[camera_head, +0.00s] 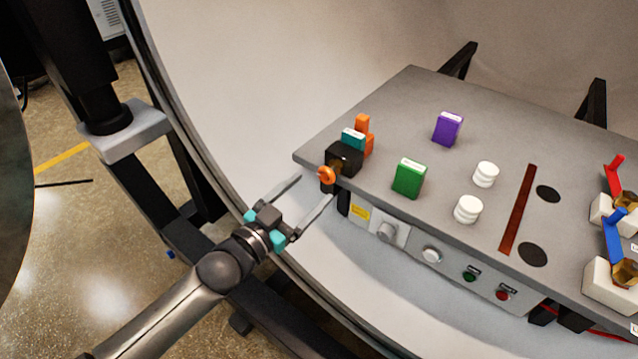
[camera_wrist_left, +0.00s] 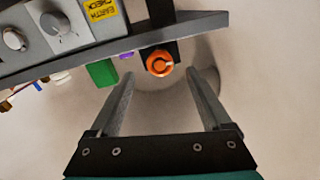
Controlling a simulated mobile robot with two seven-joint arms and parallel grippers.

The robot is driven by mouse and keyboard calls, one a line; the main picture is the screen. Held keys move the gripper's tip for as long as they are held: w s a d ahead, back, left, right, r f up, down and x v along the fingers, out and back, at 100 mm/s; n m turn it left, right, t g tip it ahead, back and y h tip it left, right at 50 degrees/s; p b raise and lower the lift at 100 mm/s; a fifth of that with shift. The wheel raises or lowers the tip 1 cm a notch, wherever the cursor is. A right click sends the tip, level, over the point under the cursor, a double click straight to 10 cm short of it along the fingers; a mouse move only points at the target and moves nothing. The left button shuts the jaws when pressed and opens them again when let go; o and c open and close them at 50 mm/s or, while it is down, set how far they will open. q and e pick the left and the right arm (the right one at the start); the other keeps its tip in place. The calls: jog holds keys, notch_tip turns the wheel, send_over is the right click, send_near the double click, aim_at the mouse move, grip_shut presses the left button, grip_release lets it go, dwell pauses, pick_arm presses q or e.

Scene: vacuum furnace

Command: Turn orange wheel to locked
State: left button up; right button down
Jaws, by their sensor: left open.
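The orange wheel (camera_head: 327,174) is a small round knob on the front of a black block (camera_head: 345,157) at the left front corner of the grey panel. It also shows in the left wrist view (camera_wrist_left: 159,63), with a pale mark on its face. My left gripper (camera_head: 315,190) is open and empty in front of the wheel, with its fingers pointing toward it. In the left wrist view the wheel lies just beyond the fingertips, between their lines, and I see no contact. My right gripper is not in view.
The grey panel (camera_head: 400,105) holds a green block (camera_head: 409,178), a purple block (camera_head: 448,128), teal and orange blocks (camera_head: 353,139), and white discs (camera_head: 467,209). Knobs and buttons line its front face. The curved pale furnace wall (camera_head: 215,90) surrounds it.

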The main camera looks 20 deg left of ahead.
aim_at(324, 178)
pick_arm(q)
jog(key=shift+b+x, duration=0.4)
jog(key=shift+x, duration=1.7)
grip_shut()
